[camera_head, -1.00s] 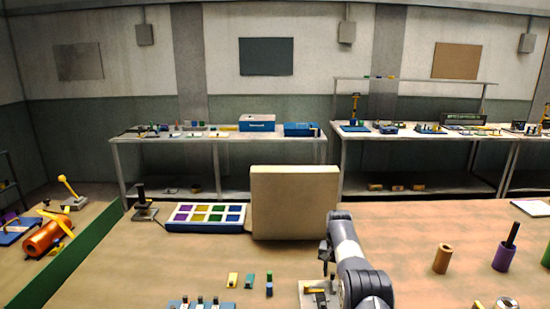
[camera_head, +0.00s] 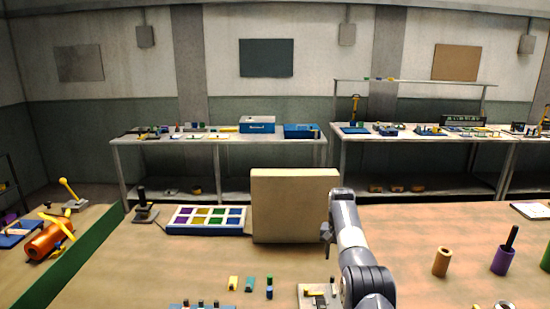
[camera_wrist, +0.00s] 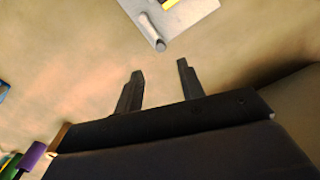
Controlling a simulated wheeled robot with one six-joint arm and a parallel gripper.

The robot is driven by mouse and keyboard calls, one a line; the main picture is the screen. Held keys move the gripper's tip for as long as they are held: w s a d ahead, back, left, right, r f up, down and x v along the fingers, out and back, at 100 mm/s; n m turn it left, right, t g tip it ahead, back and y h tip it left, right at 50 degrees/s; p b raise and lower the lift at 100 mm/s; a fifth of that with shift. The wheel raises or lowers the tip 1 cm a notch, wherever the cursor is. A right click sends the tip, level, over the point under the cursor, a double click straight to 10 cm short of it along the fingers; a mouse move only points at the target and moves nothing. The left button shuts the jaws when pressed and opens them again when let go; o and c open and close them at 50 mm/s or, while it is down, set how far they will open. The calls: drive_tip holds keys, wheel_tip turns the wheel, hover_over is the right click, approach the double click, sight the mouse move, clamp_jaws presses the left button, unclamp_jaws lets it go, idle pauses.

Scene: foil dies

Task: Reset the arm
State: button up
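My arm reaches up from the bottom of the head view, with my gripper (camera_head: 327,236) raised over the table (camera_head: 405,230) beside the beige box. In the wrist view my gripper (camera_wrist: 160,82) shows two dark fingers standing apart with nothing between them. Beyond the fingertips, the wrist view shows part of a pale plate (camera_wrist: 190,12) with a grey peg and a yellow piece. The plate (camera_head: 307,290) also shows in the head view, below my gripper and apart from it.
A beige box (camera_head: 292,205) stands left of my gripper, beside a tray of coloured compartments (camera_head: 207,219). Small yellow, green and blue pieces (camera_head: 251,284) lie at the front. Brown (camera_head: 441,262) and purple (camera_head: 502,260) cylinders stand at right. Table between arm and cylinders is clear.

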sight(332, 277)
wheel_tip(332, 277, down, 9)
drive_tip(key=shift+r+b, duration=0.1)
drive_tip(key=shift+b, duration=1)
drive_tip(key=shift+a+f+n, duration=0.15)
drive_tip(key=shift+f+n, duration=0.1)
drive_tip(key=shift+n, duration=0.05)
drive_tip(key=shift+a+n, duration=0.45)
drive_tip(key=shift+n, duration=0.55)
drive_tip(key=shift+a+r, duration=0.1)
drive_tip(key=shift+r, duration=0.05)
